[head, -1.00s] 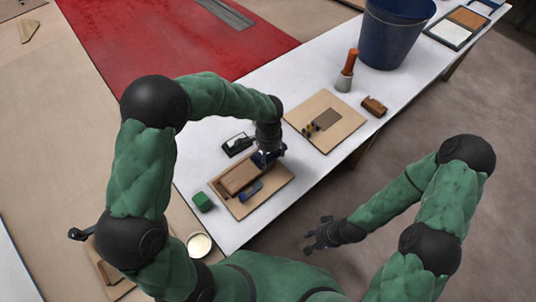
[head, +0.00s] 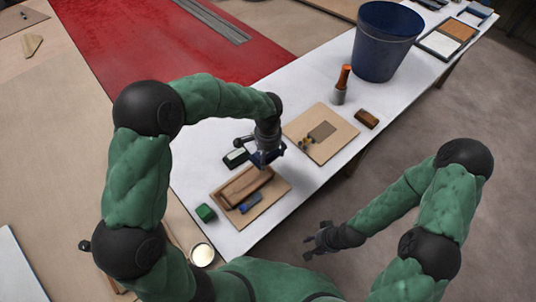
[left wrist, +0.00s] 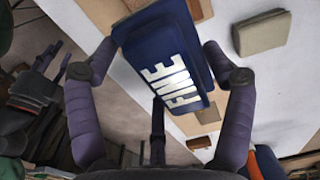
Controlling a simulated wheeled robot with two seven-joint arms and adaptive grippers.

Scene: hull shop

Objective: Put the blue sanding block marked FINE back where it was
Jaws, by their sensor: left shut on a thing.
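A blue sanding block with white letters FINE (left wrist: 168,65) is between the fingers of my left gripper in the left wrist view. My left gripper (head: 266,160) is shut on it, above the white table by the far edge of a tan board (head: 272,200). In the head view the block is hard to tell from the gripper. A long brown wooden piece (head: 243,187) and a small blue item (head: 250,203) lie on that board; any marking on the blue item is too small to read. My right gripper (head: 312,241) looks open and empty, over the floor beside the table.
A green block (head: 205,213) and a black-and-white item (head: 236,157) flank the board. Further along the white table are a second board (head: 340,142) with a grey-brown pad, a brown block (head: 366,119), an orange-handled tool (head: 342,84) and a dark blue bucket (head: 386,42).

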